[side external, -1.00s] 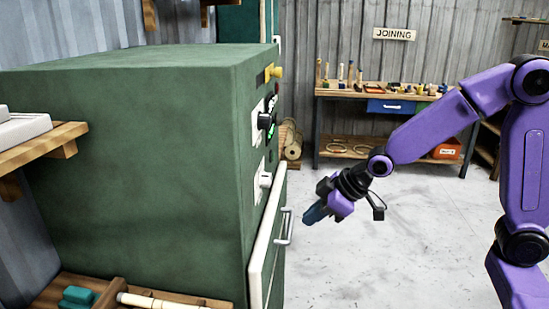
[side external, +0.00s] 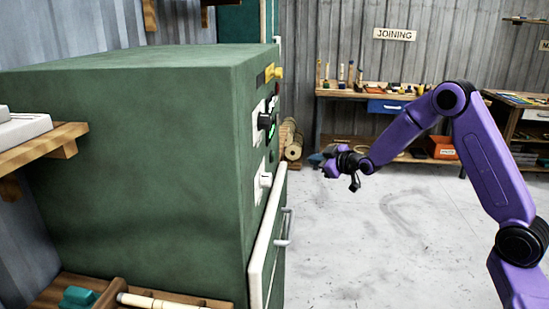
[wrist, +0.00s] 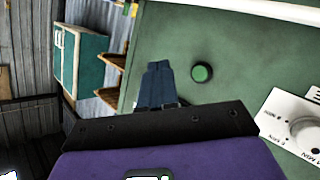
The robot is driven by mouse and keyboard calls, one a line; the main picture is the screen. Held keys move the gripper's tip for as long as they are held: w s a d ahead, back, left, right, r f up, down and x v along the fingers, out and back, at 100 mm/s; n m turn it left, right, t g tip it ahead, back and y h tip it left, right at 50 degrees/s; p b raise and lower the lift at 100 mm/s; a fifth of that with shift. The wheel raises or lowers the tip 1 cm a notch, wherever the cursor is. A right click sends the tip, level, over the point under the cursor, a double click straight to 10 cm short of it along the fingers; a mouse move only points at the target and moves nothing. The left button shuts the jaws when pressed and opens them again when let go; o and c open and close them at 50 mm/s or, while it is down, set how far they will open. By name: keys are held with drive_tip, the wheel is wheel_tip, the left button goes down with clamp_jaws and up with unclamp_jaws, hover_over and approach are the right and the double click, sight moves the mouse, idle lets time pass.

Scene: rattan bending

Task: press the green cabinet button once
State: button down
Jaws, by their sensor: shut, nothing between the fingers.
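The green button (wrist: 202,73) is a round, raised knob in a dark ring on the cabinet's green face in the wrist view. I cannot clearly pick it out in the side view, where the face is seen nearly edge-on. The green cabinet (side external: 140,150) fills the left of the side view. My gripper (side external: 317,157) is right of the front face, apart from it, pointing left at it. In the wrist view its blue fingers (wrist: 157,70) are together and empty, left of the button.
A white dial plate (wrist: 290,120) is at the wrist view's right. On the cabinet front are a yellow knob (side external: 275,73), a black dial (side external: 265,121) and, below, a pale door with a handle (side external: 286,226). A workbench (side external: 345,92) stands behind.

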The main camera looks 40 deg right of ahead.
sight(273, 156)
drive_tip(key=shift+a, duration=0.1)
drive_tip(key=w+a, duration=0.6)
idle(0.6)
drive_tip(key=shift+w+a, duration=0.1)
drive_tip(key=shift+w, duration=0.05)
idle(1.9)
drive_tip(key=shift+w+a, duration=0.25)
drive_tip(key=shift+w+a, duration=0.3)
drive_tip(key=shift+a, duration=0.05)
idle(0.9)
drive_tip(key=shift+s+d, duration=0.1)
idle(0.3)
drive_tip(key=shift+s+d, duration=0.5)
drive_tip(key=shift+d, duration=0.1)
